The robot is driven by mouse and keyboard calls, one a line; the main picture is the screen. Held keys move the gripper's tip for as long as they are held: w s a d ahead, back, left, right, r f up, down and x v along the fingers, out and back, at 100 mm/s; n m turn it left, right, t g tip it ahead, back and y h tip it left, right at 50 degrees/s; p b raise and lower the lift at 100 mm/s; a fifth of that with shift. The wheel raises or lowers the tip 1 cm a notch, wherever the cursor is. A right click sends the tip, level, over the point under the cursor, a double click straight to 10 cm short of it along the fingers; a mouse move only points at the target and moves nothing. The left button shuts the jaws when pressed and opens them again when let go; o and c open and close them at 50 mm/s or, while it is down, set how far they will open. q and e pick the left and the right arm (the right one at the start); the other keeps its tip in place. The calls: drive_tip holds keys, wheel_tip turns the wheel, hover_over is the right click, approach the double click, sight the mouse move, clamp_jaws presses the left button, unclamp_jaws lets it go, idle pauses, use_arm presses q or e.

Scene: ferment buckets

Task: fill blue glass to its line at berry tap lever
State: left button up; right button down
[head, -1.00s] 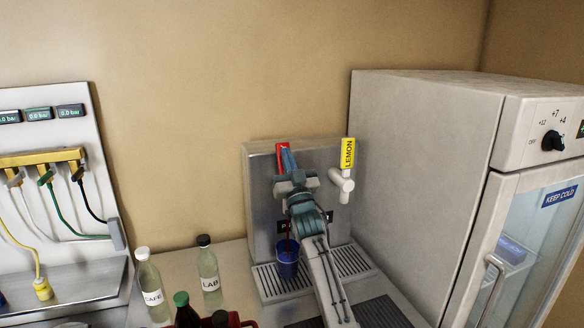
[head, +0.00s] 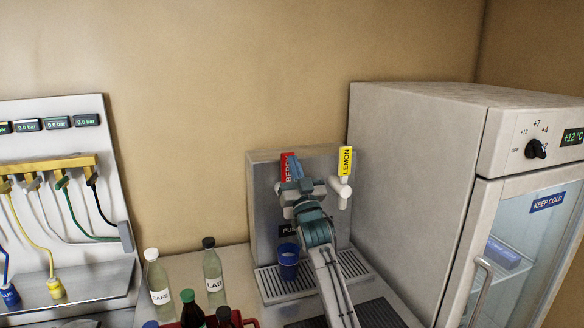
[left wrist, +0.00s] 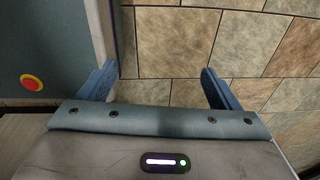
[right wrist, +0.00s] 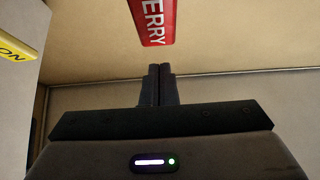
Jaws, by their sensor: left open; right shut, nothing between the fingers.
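The blue glass (head: 289,266) stands upright on the drip grate under the berry tap. Its fill line and level are too small to tell, and no stream shows above it. The red BERRY lever (head: 286,168) stands upright on the dispenser, partly covered by my right gripper (head: 292,168). In the right wrist view, my right gripper (right wrist: 158,86) is shut and empty, its tips pointing just below the BERRY lever (right wrist: 153,22); I cannot tell whether they touch. My left gripper (left wrist: 160,78) is open and empty above a tiled floor, outside the head view.
The yellow LEMON lever (head: 345,162) with its white tap is close right of my right gripper. The fridge (head: 415,170) stands right of the dispenser. Bottles labelled CAFE (head: 159,289) and LAB (head: 213,275) stand left on the counter. A gauge panel (head: 60,200) with hoses is further left.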

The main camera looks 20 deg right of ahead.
use_arm(q)
drive_tip(key=shift+w+f, duration=0.1)
drive_tip(key=shift+w, duration=0.1)
use_arm(e)
drive_tip(key=r+v, duration=0.1)
drive_tip(key=v, duration=0.7)
drive_tip(key=shift+s+f, duration=0.25)
drive_tip(key=shift+s, duration=0.3)
use_arm(q)
drive_tip(key=shift+w, duration=0.3)
drive_tip(key=shift+w, duration=0.15)
